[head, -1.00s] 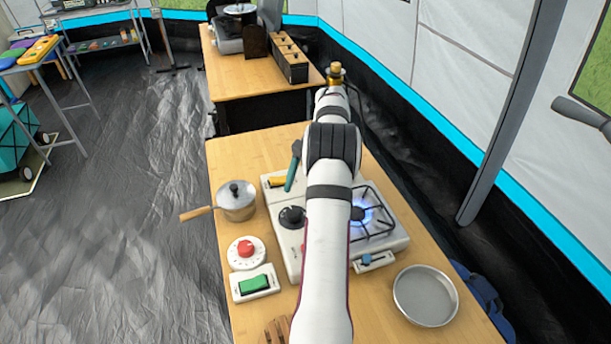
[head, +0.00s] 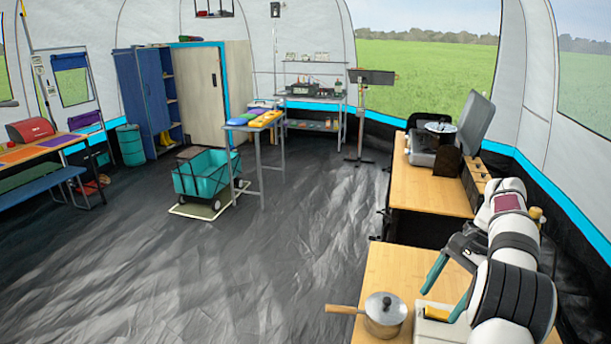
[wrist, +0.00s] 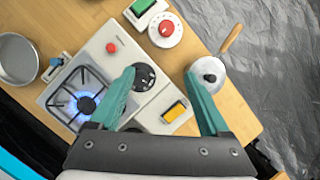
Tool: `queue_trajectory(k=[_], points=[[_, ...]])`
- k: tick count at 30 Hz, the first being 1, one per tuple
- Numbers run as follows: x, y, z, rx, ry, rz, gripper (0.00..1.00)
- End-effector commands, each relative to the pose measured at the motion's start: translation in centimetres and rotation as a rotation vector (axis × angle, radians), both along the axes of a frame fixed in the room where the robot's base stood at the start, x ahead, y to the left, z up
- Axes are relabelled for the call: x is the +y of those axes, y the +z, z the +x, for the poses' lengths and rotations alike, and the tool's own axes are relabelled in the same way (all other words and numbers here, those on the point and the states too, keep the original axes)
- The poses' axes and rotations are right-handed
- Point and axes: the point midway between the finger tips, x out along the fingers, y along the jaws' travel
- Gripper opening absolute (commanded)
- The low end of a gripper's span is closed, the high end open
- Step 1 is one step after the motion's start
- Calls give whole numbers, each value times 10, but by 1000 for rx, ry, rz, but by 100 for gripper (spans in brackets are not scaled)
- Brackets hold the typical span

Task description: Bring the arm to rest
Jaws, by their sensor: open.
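My gripper (head: 451,289) is open and empty, with teal fingers, above the near wooden table at the lower right of the head view. In the wrist view my gripper (wrist: 160,98) spreads over the right part of the white stove (wrist: 104,85). One finger overlaps the black knob (wrist: 145,77) in the picture, and the other lies next to the lidded pot (wrist: 208,73). A blue flame (wrist: 87,105) burns on the burner. The arm hides much of the stove in the head view.
The pot (head: 385,313) stands on the near table with its handle pointing left. A round pan (wrist: 17,60) lies left of the stove in the wrist view. A second table (head: 428,188) carries another stove behind.

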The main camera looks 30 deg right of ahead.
Motion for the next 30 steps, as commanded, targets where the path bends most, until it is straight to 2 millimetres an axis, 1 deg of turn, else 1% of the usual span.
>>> queue_trajectory(k=[1, 2, 3, 5, 6, 8, 9, 11, 12, 15, 18, 21, 30], points=[[45, 22, 21, -6, 108, -23, 80], [75, 33, 29, -12, 176, -39, 80], [116, 45, 35, -19, 266, -58, 80], [179, 58, 33, -34, 403, -88, 80], [221, 63, 25, -50, 496, -106, 80], [280, 64, 0, -74, 634, -132, 80], [313, 60, -21, -94, 723, -149, 80], [352, 48, -56, -123, 842, -168, 80], [370, 39, -78, -142, 909, -178, 80], [396, 15, -120, -180, 1031, -195, 80], [404, 1, -141, -196, 1088, -201, 80], [405, -2, -145, -200, 1099, -203, 80], [405, -2, -145, -198, 1096, -202, 80]])
